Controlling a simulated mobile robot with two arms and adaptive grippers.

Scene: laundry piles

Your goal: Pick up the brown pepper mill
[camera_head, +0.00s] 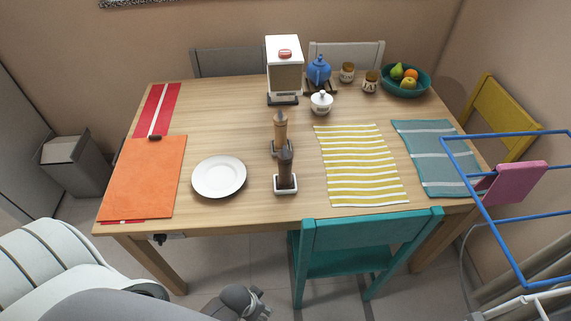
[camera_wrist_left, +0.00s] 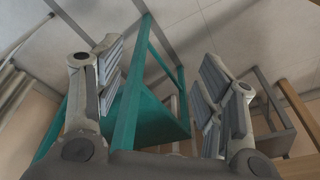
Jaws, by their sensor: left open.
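A dark brown pepper mill (camera_head: 285,171) stands upright in a small white square dish (camera_head: 287,189) near the front middle of the table. A lighter wooden mill (camera_head: 280,128) stands just behind it on a dark base. My left gripper (camera_head: 252,299) is low in front of the table, below its front edge and well apart from both mills. My right gripper is not in view.
A teal chair (camera_head: 358,238) stands at the table's front, right of my gripper; it also fills the left wrist view (camera_wrist_left: 150,115). A white plate (camera_head: 219,177) lies left of the mills, a yellow-striped cloth (camera_head: 362,166) right. A blue rack (camera_head: 483,210) stands at right.

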